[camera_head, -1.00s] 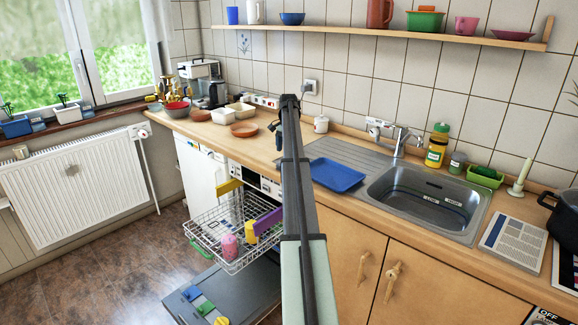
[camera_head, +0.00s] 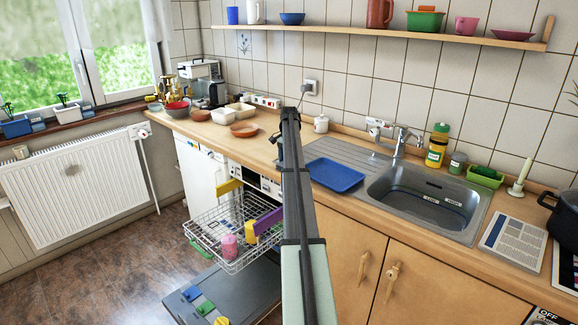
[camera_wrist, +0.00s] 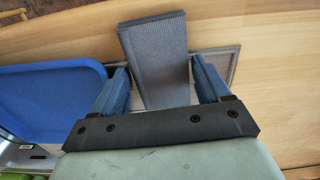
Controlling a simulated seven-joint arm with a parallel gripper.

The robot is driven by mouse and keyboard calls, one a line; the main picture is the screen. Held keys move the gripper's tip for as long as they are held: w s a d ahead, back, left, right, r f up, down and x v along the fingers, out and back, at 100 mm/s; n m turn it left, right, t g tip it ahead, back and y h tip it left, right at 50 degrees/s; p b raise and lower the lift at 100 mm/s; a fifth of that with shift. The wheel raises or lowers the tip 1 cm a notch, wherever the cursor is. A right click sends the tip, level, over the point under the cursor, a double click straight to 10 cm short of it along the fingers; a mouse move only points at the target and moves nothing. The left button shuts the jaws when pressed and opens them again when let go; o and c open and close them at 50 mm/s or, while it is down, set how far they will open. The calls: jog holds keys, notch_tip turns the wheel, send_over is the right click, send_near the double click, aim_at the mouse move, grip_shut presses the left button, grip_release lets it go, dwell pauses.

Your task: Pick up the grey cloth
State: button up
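The grey cloth (camera_wrist: 155,50) shows in the wrist view as a folded, finely checked strip over the wooden counter. Its lower part lies between the two blue fingers of my gripper (camera_wrist: 165,82). The fingers are spread wide, one on each side of the cloth. A slim gap shows at the left finger; the right finger is very close to the cloth's edge, and I cannot tell whether it touches. In the head view my arm hides the cloth and most of the gripper.
A blue tray (camera_head: 335,175) lies just right of my arm on the drainboard of the sink (camera_head: 425,200); it also shows in the wrist view (camera_wrist: 50,100). Bowls (camera_head: 244,130) stand left. The dishwasher rack (camera_head: 228,240) is pulled out below.

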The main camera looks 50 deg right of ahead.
jog(key=c, duration=0.7)
jog(key=shift+o, duration=0.2)
jog(key=shift+r, duration=0.1)
notch_tip(320, 180, up, 10)
jog(key=o, duration=0.4)
jog(key=c, duration=0.3)
